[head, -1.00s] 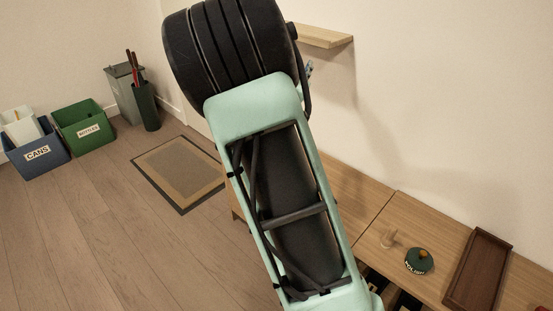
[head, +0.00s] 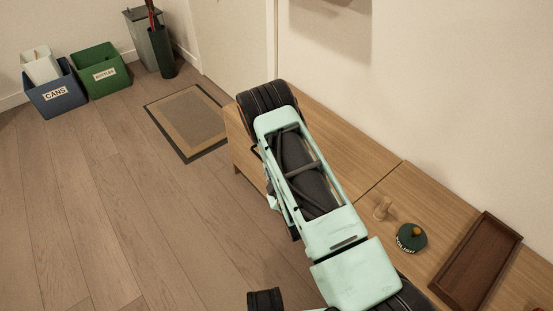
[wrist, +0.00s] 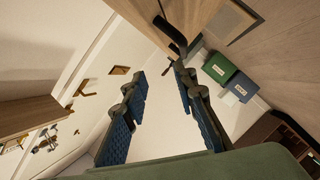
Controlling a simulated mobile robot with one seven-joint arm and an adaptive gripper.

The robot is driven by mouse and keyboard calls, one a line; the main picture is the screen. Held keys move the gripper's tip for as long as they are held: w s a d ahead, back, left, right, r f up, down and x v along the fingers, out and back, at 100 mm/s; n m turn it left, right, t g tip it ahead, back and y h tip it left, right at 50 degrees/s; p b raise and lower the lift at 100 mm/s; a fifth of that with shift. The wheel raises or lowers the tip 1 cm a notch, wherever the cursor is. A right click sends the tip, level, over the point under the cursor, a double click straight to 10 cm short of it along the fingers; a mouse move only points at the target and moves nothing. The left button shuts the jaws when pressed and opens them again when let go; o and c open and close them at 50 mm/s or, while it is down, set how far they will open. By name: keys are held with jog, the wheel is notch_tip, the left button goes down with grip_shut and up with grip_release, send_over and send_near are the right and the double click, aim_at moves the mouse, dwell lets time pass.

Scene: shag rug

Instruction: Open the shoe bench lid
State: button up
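The shoe bench (head: 340,135) is a long, light-wood bench along the wall, with a seam across its top. Its lid is shut as far as I can see. My arm covers part of the bench's front and left end. In the wrist view a wooden panel (wrist: 145,14), seemingly the bench, lies at the top. The fingers are hidden behind my arm in the head view.
A wooden peg (head: 382,208), a green polish tin (head: 411,238) and a dark tray (head: 474,262) sit on the bench's right part. A mat (head: 188,120), a blue bin (head: 57,97) and a green bin (head: 103,74) are on the floor. The floor at left is clear.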

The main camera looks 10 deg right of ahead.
notch_tip(320, 180, down, 3)
jog(key=s+n+y, duration=0.1)
jog(key=s, duration=0.2)
jog(key=shift+g, duration=0.3)
jog(key=b+x, duration=0.1)
jog(key=x, duration=0.4)
jog(key=b+x, duration=0.2)
jog(key=x, duration=0.4)
jog(key=shift+a+r, duration=0.1)
jog(key=shift+a, duration=0.1)
grip_shut()
